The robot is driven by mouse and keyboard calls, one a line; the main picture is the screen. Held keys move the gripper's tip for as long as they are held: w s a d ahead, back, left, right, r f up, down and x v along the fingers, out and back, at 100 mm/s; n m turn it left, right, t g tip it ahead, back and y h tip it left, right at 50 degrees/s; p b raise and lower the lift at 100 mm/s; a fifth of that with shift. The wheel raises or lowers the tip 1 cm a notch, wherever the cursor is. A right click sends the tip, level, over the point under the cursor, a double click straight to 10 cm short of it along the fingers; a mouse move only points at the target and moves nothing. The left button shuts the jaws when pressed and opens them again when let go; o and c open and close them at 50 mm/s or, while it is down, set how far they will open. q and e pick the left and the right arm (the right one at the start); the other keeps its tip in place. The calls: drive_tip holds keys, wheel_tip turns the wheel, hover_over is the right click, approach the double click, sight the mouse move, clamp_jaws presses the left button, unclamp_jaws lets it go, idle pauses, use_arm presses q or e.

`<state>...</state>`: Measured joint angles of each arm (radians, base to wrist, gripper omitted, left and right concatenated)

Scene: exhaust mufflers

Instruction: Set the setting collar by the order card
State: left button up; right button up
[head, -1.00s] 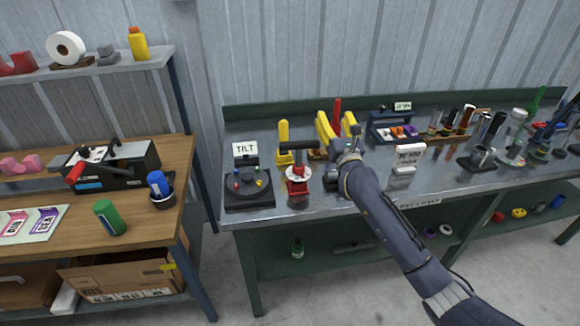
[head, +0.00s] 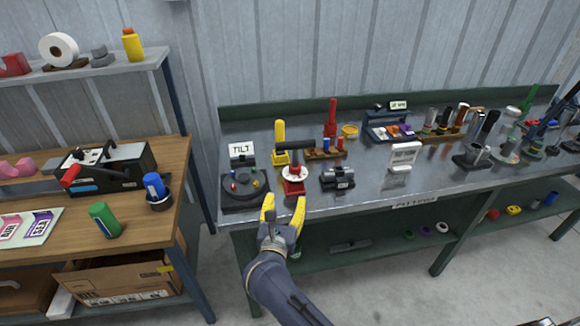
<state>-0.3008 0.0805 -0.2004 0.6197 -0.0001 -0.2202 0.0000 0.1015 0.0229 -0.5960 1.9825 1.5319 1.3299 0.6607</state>
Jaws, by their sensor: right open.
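A red stand (head: 294,187) with a pale round disc (head: 295,173) and a black bar across its top stands near the bench's front edge. I cannot tell for sure which part is the setting collar. A white card holder (head: 404,156) stands to the right; its print is too small to read. My right gripper (head: 283,206) is open and empty, its yellow fingers pointing up toward the red stand. It is in front of the stand, over the bench's front edge in the picture. My left gripper is not in view.
A dark round device (head: 245,186) with a TILT sign (head: 241,150) is left of the stand. A dark metal cylinder (head: 338,177) lies to its right. Yellow (head: 280,143) and red (head: 331,118) upright tools stand behind. Several pipe pieces crowd the bench's right.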

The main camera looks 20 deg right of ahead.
sight(294, 170)
drive_tip(key=x, duration=1.7)
drive_tip(key=shift+w+d+f, duration=0.1)
drive_tip(key=c, duration=1.2)
